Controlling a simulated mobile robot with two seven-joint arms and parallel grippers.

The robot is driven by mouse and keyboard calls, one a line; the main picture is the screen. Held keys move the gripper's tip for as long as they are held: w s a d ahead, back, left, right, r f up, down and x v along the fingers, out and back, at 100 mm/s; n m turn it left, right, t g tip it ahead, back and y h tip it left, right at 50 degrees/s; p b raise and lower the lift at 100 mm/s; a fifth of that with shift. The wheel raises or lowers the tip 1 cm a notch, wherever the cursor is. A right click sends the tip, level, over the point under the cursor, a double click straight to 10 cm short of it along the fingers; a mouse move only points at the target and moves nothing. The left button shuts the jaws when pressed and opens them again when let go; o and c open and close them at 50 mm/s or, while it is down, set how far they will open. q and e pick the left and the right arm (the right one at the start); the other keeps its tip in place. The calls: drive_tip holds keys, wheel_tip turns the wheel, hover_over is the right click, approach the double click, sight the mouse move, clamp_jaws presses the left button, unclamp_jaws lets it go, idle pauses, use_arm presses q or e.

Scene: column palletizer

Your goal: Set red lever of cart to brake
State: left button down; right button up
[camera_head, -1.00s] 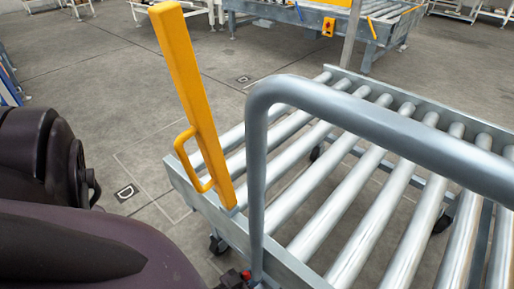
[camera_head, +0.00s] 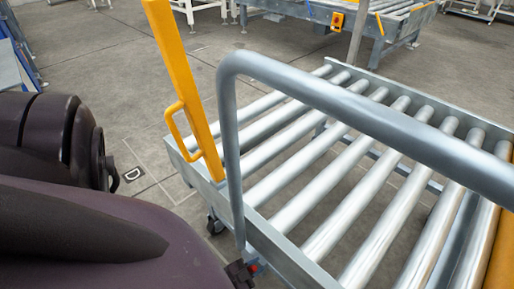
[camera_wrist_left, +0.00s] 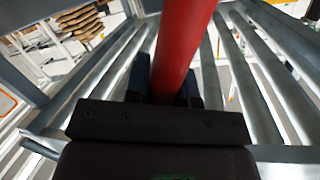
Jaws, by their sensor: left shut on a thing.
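The cart (camera_head: 292,252) has a grey metal frame, a roller top and a bent grey tube handle (camera_head: 350,108). The red lever (camera_wrist_left: 186,40) runs up the middle of the left wrist view, between the dark fingers of my left gripper (camera_wrist_left: 168,88), which is shut on it. In the head view, my left gripper (camera_head: 241,272) shows as a small dark shape low at the cart's near corner, beside the foot of the handle. The rest of the lever is hidden. My right gripper is out of view.
A yellow post with a loop handle (camera_head: 178,75) stands at the cart's left corner. A roller conveyor (camera_head: 345,22) stands at the back. An orange surface (camera_head: 504,250) shows at the right edge. The floor left of the cart is mostly clear.

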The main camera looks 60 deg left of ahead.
use_arm(q)
drive_tip(key=shift+d+f, duration=0.15)
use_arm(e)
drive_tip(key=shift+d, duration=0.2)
use_arm(q)
drive_tip(key=c, duration=1)
unclamp_jaws()
drive_tip(key=shift+o, duration=0.2)
